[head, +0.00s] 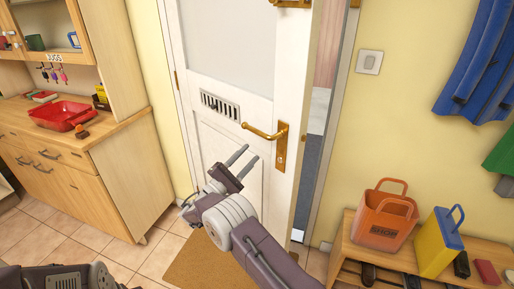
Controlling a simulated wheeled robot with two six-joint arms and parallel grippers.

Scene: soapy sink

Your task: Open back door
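The white back door (232,75) has a pane above, a vent slot and a panel below. It stands ajar, with a gap (318,125) along its right edge showing ground and a wall beyond. A brass lever handle (265,132) on a brass plate sits near that edge. My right gripper (243,160) is in front of the door, just below and left of the handle. Its two fingers are apart with nothing between them. I cannot tell whether the fingertips touch the door. My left gripper is out of view; only part of my arm shows at bottom left.
A wooden cabinet (75,165) with a red tray (60,115) stands at left. At right, a bench (345,246) holds an orange bag (383,216) and a yellow-blue bag (438,243). A brown doormat (205,262) lies on the tiled floor before the door.

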